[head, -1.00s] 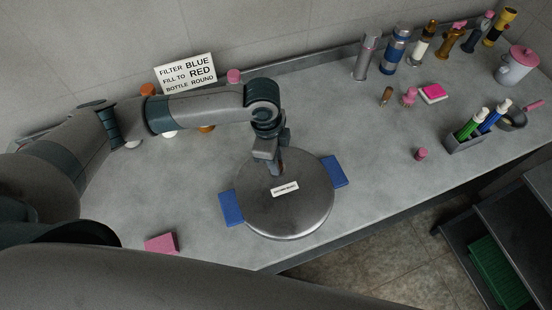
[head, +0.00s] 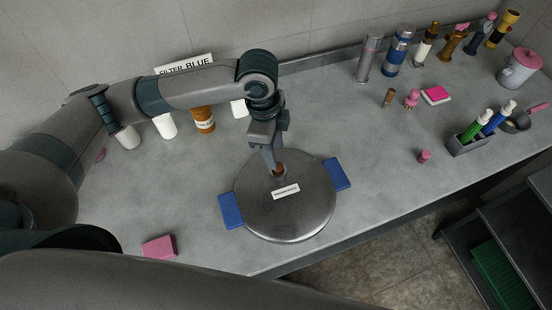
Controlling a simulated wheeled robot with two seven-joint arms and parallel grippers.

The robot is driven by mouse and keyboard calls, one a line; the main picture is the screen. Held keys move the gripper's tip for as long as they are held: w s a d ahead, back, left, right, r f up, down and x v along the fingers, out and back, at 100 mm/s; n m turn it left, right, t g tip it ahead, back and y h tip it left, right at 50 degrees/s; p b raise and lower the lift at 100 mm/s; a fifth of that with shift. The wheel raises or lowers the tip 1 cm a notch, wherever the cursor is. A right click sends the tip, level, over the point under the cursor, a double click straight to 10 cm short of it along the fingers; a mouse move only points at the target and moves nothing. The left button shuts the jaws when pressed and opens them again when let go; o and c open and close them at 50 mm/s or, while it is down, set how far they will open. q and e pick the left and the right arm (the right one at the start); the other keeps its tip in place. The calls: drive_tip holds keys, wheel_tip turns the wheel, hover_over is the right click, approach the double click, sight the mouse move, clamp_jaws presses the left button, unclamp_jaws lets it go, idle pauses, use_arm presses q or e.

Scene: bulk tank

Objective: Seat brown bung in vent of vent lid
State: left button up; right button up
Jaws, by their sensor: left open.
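The vent lid (head: 305,210) is a round grey metal lid with a white label on top and a blue block at each side. The brown bung (head: 279,170) shows at the far part of the lid, where the vent is. It stands close to the fingertips; how deep it sits I cannot tell, and the vent's rim is hidden. My left gripper (head: 274,160) points down over that spot, its jaws open, fingertips just above or beside the bung. My right gripper is not in view.
A pink block (head: 160,247) lies front left. Bottles, including a brown one (head: 204,120), stand behind my left arm. At right are a grey holder (head: 468,145), a pink-lidded pot (head: 518,70) and a small pink stopper (head: 424,157). The bench between lid and holder is mostly clear.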

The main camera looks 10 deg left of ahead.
use_arm(q)
wheel_tip(320, 180, up, 6)
drive_tip(key=b, duration=0.1)
drive_tip(key=shift+a, duration=0.4)
idle(0.5)
